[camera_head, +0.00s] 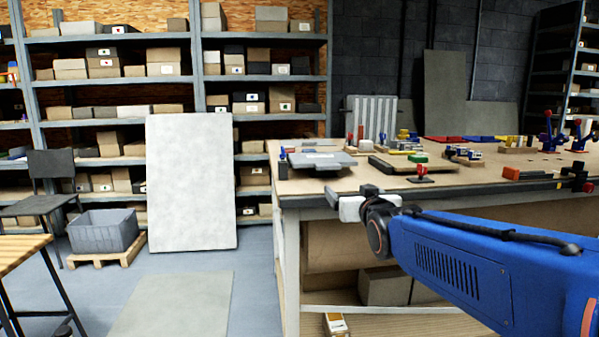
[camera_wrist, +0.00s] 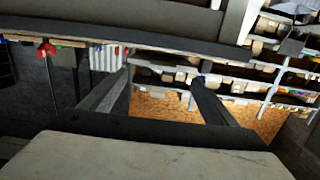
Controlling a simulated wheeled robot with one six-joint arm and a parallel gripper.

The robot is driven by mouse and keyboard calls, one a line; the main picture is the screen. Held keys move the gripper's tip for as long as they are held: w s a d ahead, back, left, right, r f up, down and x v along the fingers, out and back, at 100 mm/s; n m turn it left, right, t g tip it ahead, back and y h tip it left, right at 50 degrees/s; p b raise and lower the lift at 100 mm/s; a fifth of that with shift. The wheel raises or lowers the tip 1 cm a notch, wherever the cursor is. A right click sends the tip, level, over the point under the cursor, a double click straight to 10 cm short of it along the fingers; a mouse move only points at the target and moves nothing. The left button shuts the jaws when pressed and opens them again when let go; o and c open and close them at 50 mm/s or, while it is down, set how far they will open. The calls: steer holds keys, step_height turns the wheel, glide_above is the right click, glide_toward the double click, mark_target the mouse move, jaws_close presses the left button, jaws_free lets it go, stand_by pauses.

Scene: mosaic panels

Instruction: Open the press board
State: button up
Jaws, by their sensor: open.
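A flat grey board with a raised rim and a small handle, likely the press board (camera_head: 318,161), lies on the near left corner of the workbench (camera_head: 300,193). It looks flat and closed. My gripper (camera_head: 335,197) is at the front edge of the bench, lower than the board and just in front of it, apart from it as far as I can tell. In the wrist view, the two dark fingers of my gripper (camera_wrist: 161,76) are spread with nothing between them. The board cannot be made out in the wrist view.
A large pale panel (camera_head: 190,180) leans against the shelves at left. The floor left of the bench is mostly free.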

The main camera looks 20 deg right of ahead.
steer(key=r, duration=0.2)
glide_toward(330, 167)
steer(key=shift+t, duration=0.4)
steer(key=x, duration=1)
steer(key=shift+f, duration=0.35)
